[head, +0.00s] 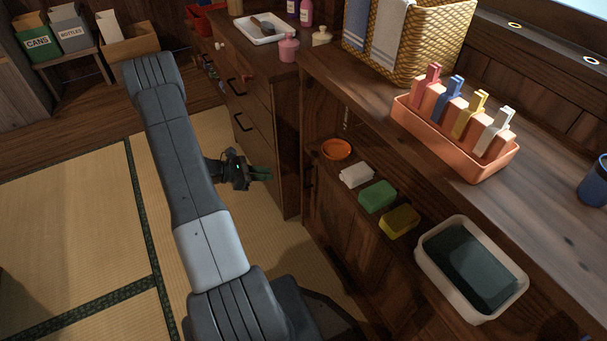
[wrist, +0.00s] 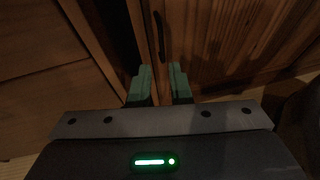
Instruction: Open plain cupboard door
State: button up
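The plain cupboard door (wrist: 225,45) is brown planked wood and fills the upper right of the wrist view. The handle lies beyond the fingertips, roughly in line with the gap, and does not appear to be held. In the head view my gripper (head: 262,174) is low beside the drawer unit, pointing right.
A drawer unit (head: 262,125) with dark handles stands left of the cupboard. The cupboard's shelf holds an orange dish (head: 337,149), sponges (head: 377,196) and a pale basin (head: 432,275). The tatami floor (head: 75,215) is clear at left.

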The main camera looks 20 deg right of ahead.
jog(key=b+x, duration=0.3)
jog(key=x, duration=1)
jog(key=shift+d, duration=0.25)
jog(key=shift+s, duration=0.1)
grip_shut()
